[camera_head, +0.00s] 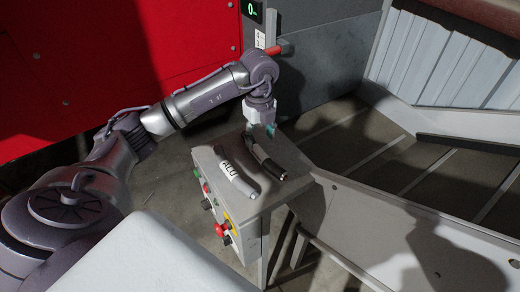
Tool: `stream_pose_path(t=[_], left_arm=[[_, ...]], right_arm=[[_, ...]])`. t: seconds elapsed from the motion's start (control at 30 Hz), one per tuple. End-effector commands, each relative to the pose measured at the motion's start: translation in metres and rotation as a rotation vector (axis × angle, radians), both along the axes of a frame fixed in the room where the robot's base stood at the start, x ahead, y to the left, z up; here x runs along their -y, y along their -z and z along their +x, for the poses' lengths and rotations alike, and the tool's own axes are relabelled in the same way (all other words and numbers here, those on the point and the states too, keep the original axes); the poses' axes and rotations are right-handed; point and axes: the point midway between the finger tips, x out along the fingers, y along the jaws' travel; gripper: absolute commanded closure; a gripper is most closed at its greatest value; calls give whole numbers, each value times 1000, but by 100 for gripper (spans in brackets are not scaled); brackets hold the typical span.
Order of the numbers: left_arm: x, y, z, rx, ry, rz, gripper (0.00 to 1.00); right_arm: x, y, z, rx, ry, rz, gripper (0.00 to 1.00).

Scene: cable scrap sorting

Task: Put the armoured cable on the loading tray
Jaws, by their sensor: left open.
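A short dark cable piece (265,160) lies on the top of the control stand; it looks like the armoured cable, though I cannot tell for sure. My left gripper (268,129) is open, pointing down just above the far end of the dark piece. It appears empty, and I cannot tell if its fingers touch the piece. A pale grey cable piece with a white "ALU" label (238,178) lies to the left of the dark one. A grey metal surface (375,240), possibly the loading tray, extends at the lower right. My right gripper is out of view.
The control stand (284,184) has several buttons and a red emergency stop (220,229) on its front.

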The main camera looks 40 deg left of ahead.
Motion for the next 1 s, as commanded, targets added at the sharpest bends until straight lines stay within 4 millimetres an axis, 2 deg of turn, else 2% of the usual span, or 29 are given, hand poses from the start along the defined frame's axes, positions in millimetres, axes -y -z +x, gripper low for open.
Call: stream_pose_path(t=[0.1,0.33,0.5,0.77,0.87,0.97,1.0], left_arm=[[0,-24,1,7,0,0,40],[0,-57,0,1,-1,1,40],[0,-64,-1,-1,-1,0,40],[1,-64,-1,0,3,-3,40],[19,-56,1,17,54,-60,40],[68,-41,2,68,181,-224,40],[97,-36,1,105,248,-326,40]], right_arm=[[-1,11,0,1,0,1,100],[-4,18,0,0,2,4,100],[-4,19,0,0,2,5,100],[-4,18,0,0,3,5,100],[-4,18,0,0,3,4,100],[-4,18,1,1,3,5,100],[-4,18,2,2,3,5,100]])
